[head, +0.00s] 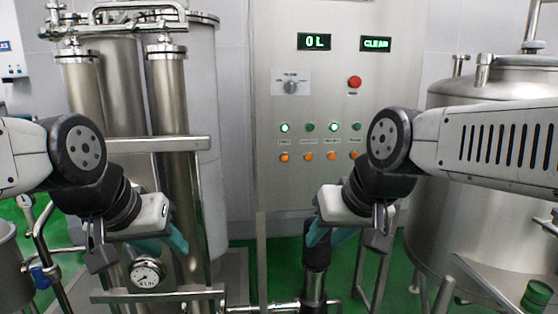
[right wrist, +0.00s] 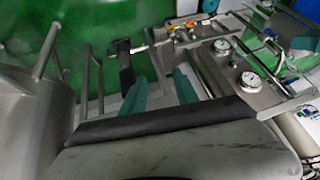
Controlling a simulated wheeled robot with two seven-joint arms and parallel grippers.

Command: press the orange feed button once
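A grey control panel (head: 325,110) stands in the middle of the head view. A row of small orange buttons (head: 308,156) sits low on it, under a row of green lights or buttons (head: 310,127). The labels are too small to read, so I cannot tell which orange button is the feed one. My right gripper (head: 331,237) hangs below the button row, pointing down, apart from the panel. In the right wrist view its teal fingers (right wrist: 160,92) are spread with nothing between them. My left gripper (head: 163,243) hangs at the lower left, its teal fingers apart and empty.
Steel pipes (head: 168,80) and a gauge (head: 146,275) stand left; a steel tank (head: 480,220) stands right.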

